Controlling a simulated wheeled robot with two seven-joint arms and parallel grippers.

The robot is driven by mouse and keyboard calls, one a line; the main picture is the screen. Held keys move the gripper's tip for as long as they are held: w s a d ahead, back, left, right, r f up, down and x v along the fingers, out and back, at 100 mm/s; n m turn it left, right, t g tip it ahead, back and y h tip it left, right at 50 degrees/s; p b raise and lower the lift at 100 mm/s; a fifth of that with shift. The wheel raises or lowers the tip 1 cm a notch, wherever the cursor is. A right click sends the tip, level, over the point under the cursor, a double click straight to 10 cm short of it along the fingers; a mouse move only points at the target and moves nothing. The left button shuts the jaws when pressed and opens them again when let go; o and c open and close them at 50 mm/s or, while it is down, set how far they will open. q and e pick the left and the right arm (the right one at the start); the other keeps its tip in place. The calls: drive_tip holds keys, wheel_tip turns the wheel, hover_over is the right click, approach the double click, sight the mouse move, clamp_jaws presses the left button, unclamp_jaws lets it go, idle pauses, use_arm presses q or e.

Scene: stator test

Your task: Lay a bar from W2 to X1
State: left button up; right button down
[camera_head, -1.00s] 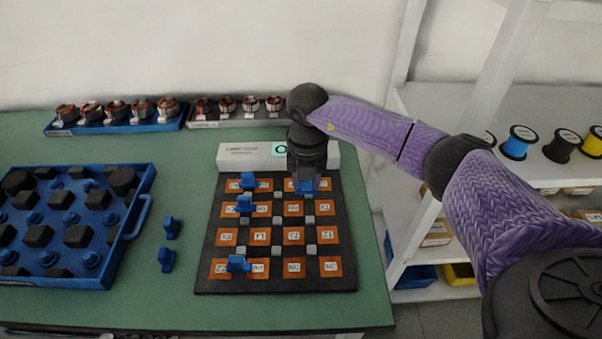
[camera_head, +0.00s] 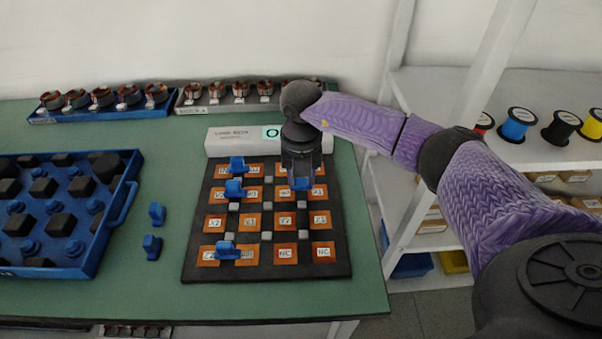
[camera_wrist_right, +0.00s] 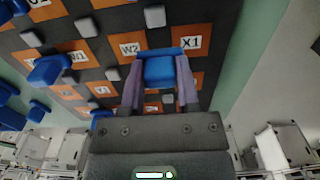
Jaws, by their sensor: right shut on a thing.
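My right gripper (camera_head: 301,178) is shut on a blue bar (camera_head: 302,184) over the right part of the dark terminal board (camera_head: 265,269). In the right wrist view the bar (camera_wrist_right: 160,70) sits between the two fingers (camera_wrist_right: 160,88), its long edge reaching from the W2 plate (camera_wrist_right: 129,48) towards the X1 plate (camera_wrist_right: 190,43). I cannot tell whether it touches the plates or hovers just above them. Three other blue bars lie on the board's left side: at the top (camera_head: 238,164), below it (camera_head: 234,188) and at the bottom (camera_head: 227,250). My left gripper is out of view.
Two loose blue bars stand on the green table (camera_head: 160,290), upper (camera_head: 157,213) and lower (camera_head: 152,246), beside a blue tray (camera_head: 120,215). A white box (camera_head: 230,142) stands behind the board. Trays of coils line the back; a shelf (camera_head: 480,95) with spools stands right.

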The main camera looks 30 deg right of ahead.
drive_tip(key=shift+r, duration=0.1)
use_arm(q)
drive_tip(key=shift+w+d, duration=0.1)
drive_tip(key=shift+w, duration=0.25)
use_arm(e)
drive_tip(key=shift+f, duration=0.2)
drive_tip(key=shift+f+b, duration=0.35)
drive_tip(key=shift+f, duration=0.3)
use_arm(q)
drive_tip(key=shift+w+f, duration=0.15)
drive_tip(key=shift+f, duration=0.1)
use_arm(e)
drive_tip(key=c, duration=0.7)
unclamp_jaws()
drive_tip(key=o, duration=0.4)
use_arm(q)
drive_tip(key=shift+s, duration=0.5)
use_arm(e)
drive_tip(key=shift+o, duration=0.2)
drive_tip(key=shift+r, duration=0.1)
